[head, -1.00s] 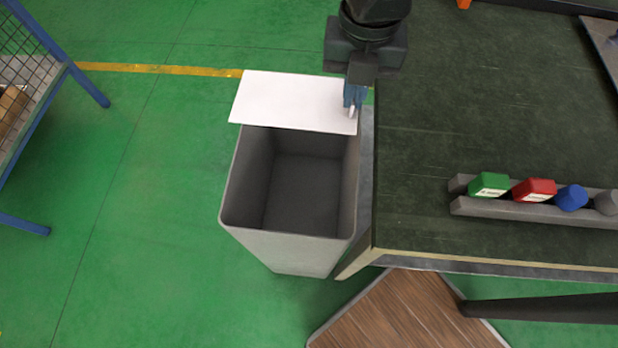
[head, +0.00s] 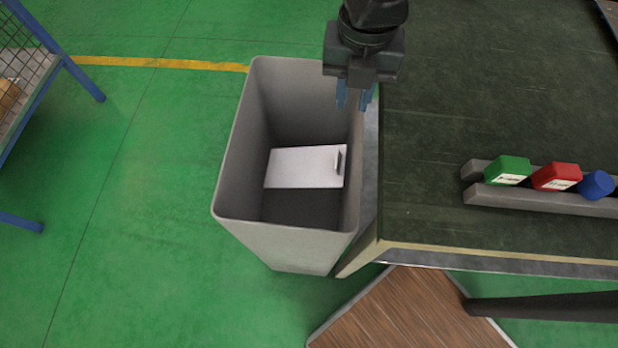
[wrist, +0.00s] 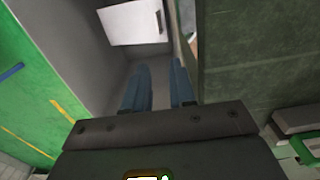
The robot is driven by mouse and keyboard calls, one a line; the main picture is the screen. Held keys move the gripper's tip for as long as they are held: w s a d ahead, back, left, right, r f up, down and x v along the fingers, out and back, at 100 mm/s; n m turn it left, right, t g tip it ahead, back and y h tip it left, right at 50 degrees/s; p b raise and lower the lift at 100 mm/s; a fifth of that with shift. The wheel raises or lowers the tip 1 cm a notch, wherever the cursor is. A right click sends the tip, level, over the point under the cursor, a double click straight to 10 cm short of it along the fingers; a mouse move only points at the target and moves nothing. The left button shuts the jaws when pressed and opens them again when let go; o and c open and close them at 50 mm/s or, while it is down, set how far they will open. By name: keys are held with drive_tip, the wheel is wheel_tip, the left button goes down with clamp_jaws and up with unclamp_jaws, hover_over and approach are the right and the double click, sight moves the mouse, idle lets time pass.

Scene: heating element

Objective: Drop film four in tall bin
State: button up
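The white film (head: 300,167) is inside the tall grey bin (head: 285,240), seen through its open top in the head view. A small upright tab shows at the film's right end. Whether the film rests on the bin floor or is still falling, I cannot tell. In the wrist view the film (wrist: 132,22) shows beyond my fingers, apart from them. My gripper (head: 354,98) is open and empty, above the bin's right rim beside the table. Its two blue fingers (wrist: 160,88) have a gap between them with nothing held.
A dark green-topped table (head: 450,130) stands right of the bin. A grey rack (head: 540,200) on it holds green, red and blue pieces. A blue-framed mesh shelf (head: 50,60) is at the left. Green floor lies clear between.

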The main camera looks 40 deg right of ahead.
drive_tip(key=shift+o, duration=0.7)
drive_tip(key=shift+r, duration=0.1)
wheel_tip(320, 180, up, 8)
drive_tip(key=shift+f+p, duration=0.2)
drive_tip(key=shift+p, duration=0.1)
